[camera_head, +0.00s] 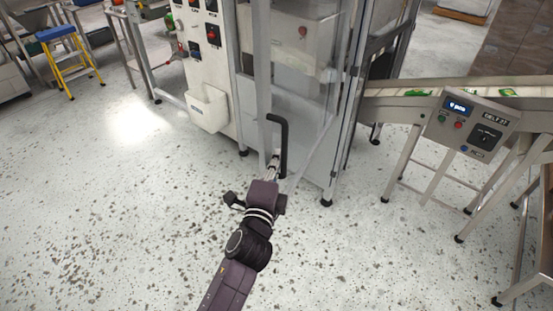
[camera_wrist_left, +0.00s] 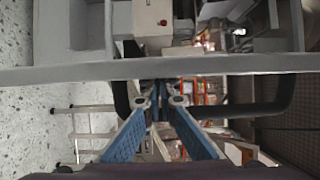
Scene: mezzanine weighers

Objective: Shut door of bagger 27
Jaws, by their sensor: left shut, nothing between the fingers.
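The bagger (camera_head: 222,62) is a tall pale machine at the top middle of the head view. Its clear door has a grey upright frame bar (camera_head: 262,60) and seems to stand ajar towards me; how far is hard to tell. A black bracket-shaped door handle (camera_head: 283,145) is on that bar. My left gripper (camera_head: 273,164) is at the handle's lower part, shut and empty. In the left wrist view the blue fingers (camera_wrist_left: 160,92) meet in front of the black handle (camera_wrist_left: 272,108), near the grey frame bar (camera_wrist_left: 225,68). Whether they touch is unclear. My right gripper is out of view.
A conveyor with a control box (camera_head: 470,123) marked BELT 27 stands to the right on metal legs. A blue-topped yellow step stool (camera_head: 62,45) is at the far left. The speckled floor (camera_head: 110,200) is clear to the left and in front.

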